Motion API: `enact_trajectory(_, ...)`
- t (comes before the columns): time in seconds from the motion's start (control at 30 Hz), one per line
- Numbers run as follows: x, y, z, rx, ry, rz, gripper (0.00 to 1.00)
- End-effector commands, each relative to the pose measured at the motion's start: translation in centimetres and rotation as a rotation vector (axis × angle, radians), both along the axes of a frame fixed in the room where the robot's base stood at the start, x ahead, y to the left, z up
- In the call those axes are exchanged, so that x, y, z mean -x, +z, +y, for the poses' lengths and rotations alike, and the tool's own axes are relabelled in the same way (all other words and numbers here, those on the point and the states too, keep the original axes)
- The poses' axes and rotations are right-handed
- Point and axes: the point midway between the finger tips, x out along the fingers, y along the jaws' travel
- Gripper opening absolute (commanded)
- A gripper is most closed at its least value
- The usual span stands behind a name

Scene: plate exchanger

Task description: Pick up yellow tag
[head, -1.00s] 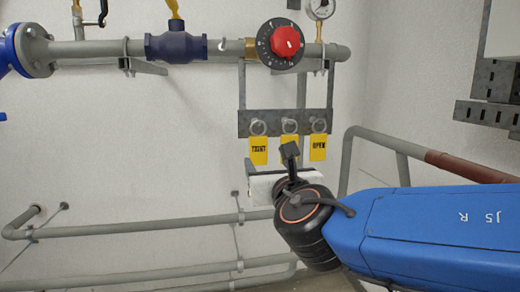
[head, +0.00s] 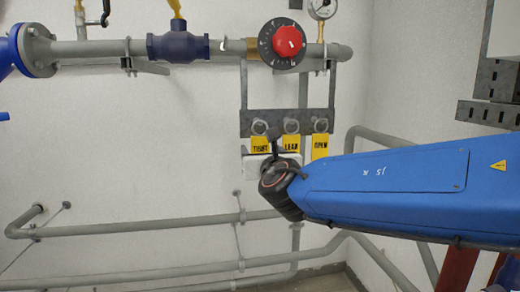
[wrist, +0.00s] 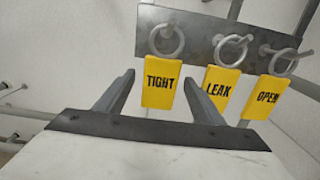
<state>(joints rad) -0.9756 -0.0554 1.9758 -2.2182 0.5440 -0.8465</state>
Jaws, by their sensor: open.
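Three yellow tags hang by metal rings from a grey metal plate (head: 285,115) under the pipe. The TIGHT tag (head: 260,144) is at the left, the LEAK tag (head: 291,142) in the middle and the OPEN tag (head: 320,147) at the right. In the wrist view my gripper (wrist: 158,85) is open, with the TIGHT tag (wrist: 161,84) showing between its two fingers. The LEAK tag (wrist: 221,87) lies just right of the right finger, and the OPEN tag (wrist: 266,97) is farther right. I cannot tell whether a finger touches any tag.
A grey pipe with a blue valve body (head: 178,47), a red knob (head: 288,42) and a pressure gauge (head: 322,8) runs above the plate. Grey pipes (head: 120,226) run along the wall below. A slotted metal bracket (head: 488,112) stands at the right.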

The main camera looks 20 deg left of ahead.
Motion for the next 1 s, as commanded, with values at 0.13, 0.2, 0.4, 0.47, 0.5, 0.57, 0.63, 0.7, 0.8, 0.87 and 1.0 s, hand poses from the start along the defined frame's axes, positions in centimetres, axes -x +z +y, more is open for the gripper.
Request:
enact_trajectory(0.13,-1.0,0.0,0.6,0.001,0.001,-0.001,0.62)
enact_trajectory(0.2,-1.1,0.0,0.7,0.001,0.002,-0.001,0.62)
enact_trajectory(0.4,-1.0,0.0,0.7,0.001,0.001,-0.001,0.46)
enact_trajectory(0.47,-1.0,0.0,0.6,0.001,0.001,-0.001,0.31)
enact_trajectory(0.5,-1.0,0.0,0.6,0.001,0.001,-0.001,0.22)
enact_trajectory(0.57,-1.0,0.0,0.7,0.001,0.001,-0.001,0.18)
enact_trajectory(0.63,-1.0,0.0,0.6,0.000,0.001,0.000,0.18)
enact_trajectory(0.7,-1.0,0.0,0.6,0.000,0.001,0.000,0.18)
enact_trajectory(0.8,-1.0,0.1,0.6,0.000,0.001,0.000,0.18)
enact_trajectory(0.87,-1.0,0.2,0.6,-0.001,0.001,-0.001,0.18)
enact_trajectory(1.0,-1.0,1.3,0.6,-0.002,0.000,-0.001,0.18)
